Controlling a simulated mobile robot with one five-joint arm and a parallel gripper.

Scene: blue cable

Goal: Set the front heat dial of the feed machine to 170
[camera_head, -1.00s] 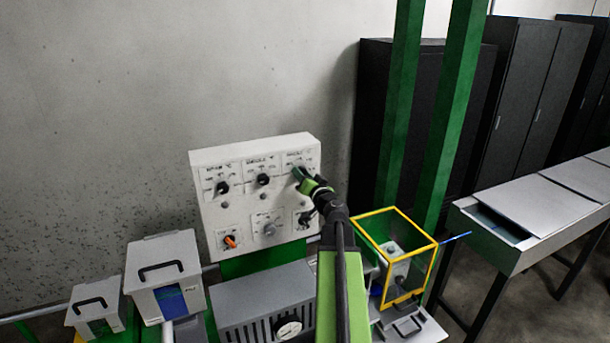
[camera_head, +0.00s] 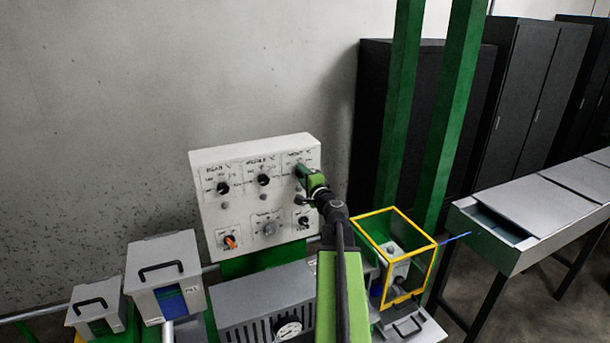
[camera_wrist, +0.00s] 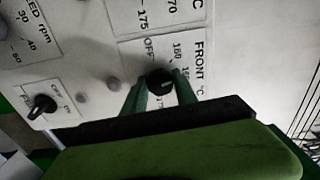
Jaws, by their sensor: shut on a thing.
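The front heat dial (camera_wrist: 159,82) is a round black knob with a pale pointer mark on the white control panel (camera_head: 206,157). In the wrist view the label beside it reads FRONT °C, with OFF, 160 and further marks. The pale mark points toward the lower right of that picture, near a partly hidden number starting with 17; I cannot read the exact setting. My gripper (camera_wrist: 160,91) has its two green fingers on either side of the knob, shut on it. In the head view my gripper (camera_head: 303,174) is at the panel's upper right dial and covers most of it.
Two more black dials, (camera_head: 222,188) and (camera_head: 263,180), sit left on the upper row. An orange-handled switch (camera_head: 230,241) and a black switch (camera_head: 304,222) are below. A yellow-framed guard (camera_head: 408,219) stands right of my arm.

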